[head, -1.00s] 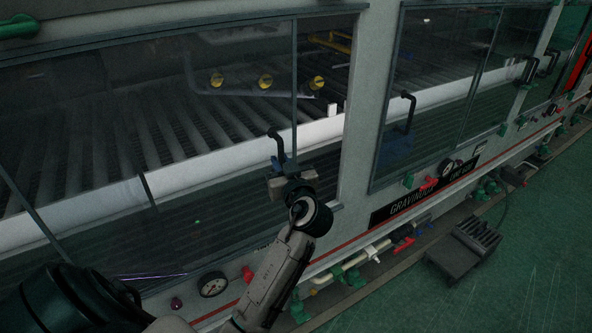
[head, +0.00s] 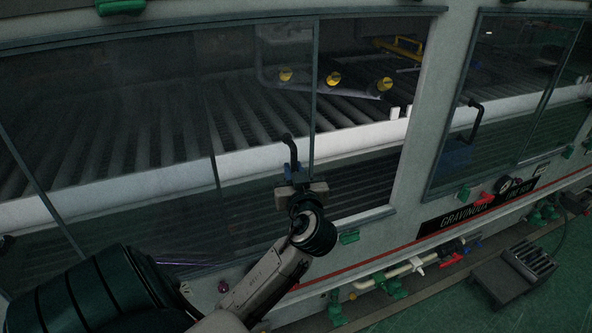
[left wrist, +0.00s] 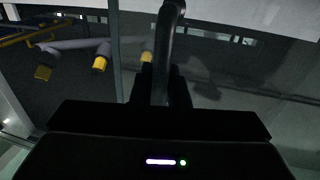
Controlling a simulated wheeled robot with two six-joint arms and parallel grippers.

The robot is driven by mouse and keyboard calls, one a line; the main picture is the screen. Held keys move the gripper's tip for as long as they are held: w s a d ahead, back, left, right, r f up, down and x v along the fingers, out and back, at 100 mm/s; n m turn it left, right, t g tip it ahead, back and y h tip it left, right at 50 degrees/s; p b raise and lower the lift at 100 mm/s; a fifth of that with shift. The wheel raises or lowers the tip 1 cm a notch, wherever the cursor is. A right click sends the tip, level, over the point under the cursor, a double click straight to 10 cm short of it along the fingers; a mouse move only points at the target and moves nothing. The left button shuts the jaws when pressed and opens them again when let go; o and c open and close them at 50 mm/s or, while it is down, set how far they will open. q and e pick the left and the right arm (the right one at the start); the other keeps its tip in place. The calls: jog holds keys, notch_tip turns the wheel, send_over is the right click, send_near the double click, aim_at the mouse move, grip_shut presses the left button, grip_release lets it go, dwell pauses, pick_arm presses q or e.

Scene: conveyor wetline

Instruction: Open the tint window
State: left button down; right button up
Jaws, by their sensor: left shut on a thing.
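A dark sliding glass pane (head: 262,125) with a grey frame edge covers the left part of the near window opening in the head view. No label naming it as the tint window can be read. Its black upright handle (head: 291,150) stands near its right edge. My left gripper (head: 300,184) is shut on the lower part of this handle. In the left wrist view the handle (left wrist: 168,45) runs down between the fingers, which are dark and hard to make out. An uncovered gap lies between the pane's edge and the right side of the window frame (head: 418,110). My right gripper is not in view.
Behind the glass are several rollers, a white bar (head: 360,137) and yellow-capped fittings (head: 333,78). A second window with a black handle (head: 475,118) is to the right. Below are a nameplate (head: 470,214), red and green valves and a grey step (head: 512,275) on the green floor.

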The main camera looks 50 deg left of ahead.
pick_arm(q)
jog(key=c, duration=1.5)
grip_release()
jog(key=shift+a, duration=0.15)
